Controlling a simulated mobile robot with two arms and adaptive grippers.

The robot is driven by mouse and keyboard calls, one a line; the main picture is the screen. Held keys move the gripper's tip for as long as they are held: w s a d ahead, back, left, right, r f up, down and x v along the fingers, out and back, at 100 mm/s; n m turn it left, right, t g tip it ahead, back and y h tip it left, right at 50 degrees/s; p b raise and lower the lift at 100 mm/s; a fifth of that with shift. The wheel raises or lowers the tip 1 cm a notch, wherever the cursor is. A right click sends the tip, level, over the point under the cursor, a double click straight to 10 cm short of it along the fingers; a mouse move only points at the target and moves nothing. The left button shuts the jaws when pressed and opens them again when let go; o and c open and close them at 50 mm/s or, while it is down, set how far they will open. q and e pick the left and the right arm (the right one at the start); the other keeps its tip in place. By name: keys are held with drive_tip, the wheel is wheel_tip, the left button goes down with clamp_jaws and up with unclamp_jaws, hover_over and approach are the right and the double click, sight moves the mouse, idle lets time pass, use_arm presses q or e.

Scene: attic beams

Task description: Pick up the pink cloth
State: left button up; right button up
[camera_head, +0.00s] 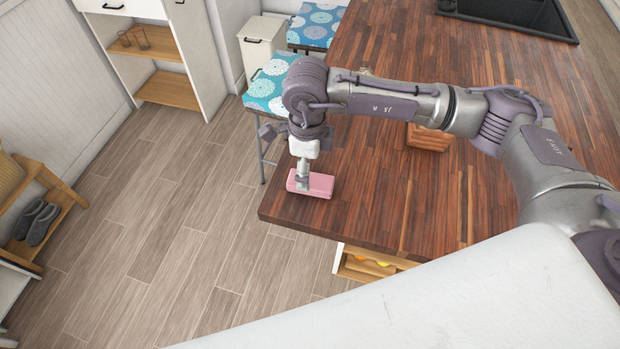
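The pink cloth (320,186), a folded block-like bundle, lies on the wooden countertop (420,205) near its front left corner. My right arm comes in from the right, and its gripper (303,180) points down at the left part of the cloth. The fingertips overlap the cloth in the picture. I cannot tell whether they grip it or only touch it. The cloth appears to rest on the countertop. My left gripper is not in view.
A wooden block or box (428,138) stands on the countertop, partly behind my arm. A dark cooktop (510,14) is at the back. Stools with blue patterned seats (265,92) stand along the left edge.

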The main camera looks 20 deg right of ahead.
drive_tip(key=f, duration=0.1)
drive_tip(key=f+p, duration=0.1)
drive_tip(key=f, duration=0.1)
drive_tip(key=shift+s+f+p, duration=0.25)
drive_tip(key=shift+p, duration=0.05)
drive_tip(key=shift+f, duration=0.25)
drive_tip(key=c, duration=1.1)
